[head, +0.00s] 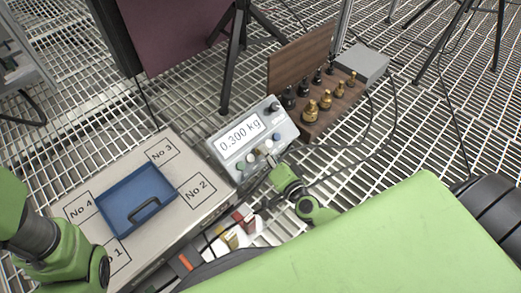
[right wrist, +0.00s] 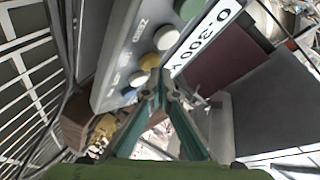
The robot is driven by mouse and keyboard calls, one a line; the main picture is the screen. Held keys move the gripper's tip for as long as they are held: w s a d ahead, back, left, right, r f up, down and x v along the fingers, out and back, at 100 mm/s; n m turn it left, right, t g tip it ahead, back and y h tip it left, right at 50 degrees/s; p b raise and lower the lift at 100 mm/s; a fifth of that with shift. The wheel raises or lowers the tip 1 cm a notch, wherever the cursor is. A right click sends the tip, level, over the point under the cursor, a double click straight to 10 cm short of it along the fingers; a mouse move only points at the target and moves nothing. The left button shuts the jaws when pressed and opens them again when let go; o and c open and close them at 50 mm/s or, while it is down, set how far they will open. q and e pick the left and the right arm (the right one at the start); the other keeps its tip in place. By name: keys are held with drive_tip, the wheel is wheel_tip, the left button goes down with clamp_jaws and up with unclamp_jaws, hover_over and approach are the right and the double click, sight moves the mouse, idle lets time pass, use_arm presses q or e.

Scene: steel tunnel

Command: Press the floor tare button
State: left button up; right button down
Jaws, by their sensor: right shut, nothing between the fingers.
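In the right wrist view a green button (right wrist: 190,8), white button (right wrist: 166,38), yellow button (right wrist: 149,61), second white button (right wrist: 138,78) and blue button (right wrist: 128,92) show. My right gripper (head: 268,163) is shut and empty, close in front of the box. In the right wrist view its fingertips (right wrist: 156,78) overlap the yellow button's edge; I cannot tell whether they touch. Which button is the floor tare is unreadable. My left gripper is out of view.
A floor platform (head: 155,239) marked No 1 to No 4 bears a blue case (head: 124,187) with a black handle. A wooden rack (head: 346,96) of black and brass weights stands behind the indicator, beside a grey box (head: 362,66). Cables and tripod legs cross the grating.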

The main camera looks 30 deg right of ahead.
drive_tip(key=shift+f, duration=0.1)
idle(0.5)
drive_tip(key=shift+w+f, duration=0.25)
drive_tip(key=shift+f, duration=0.05)
drive_tip(key=shift+a, duration=0.1)
drive_tip(key=shift+s+r+p, duration=0.25)
drive_tip(key=shift+r+p, duration=0.1)
drive_tip(key=shift+r, duration=0.05)
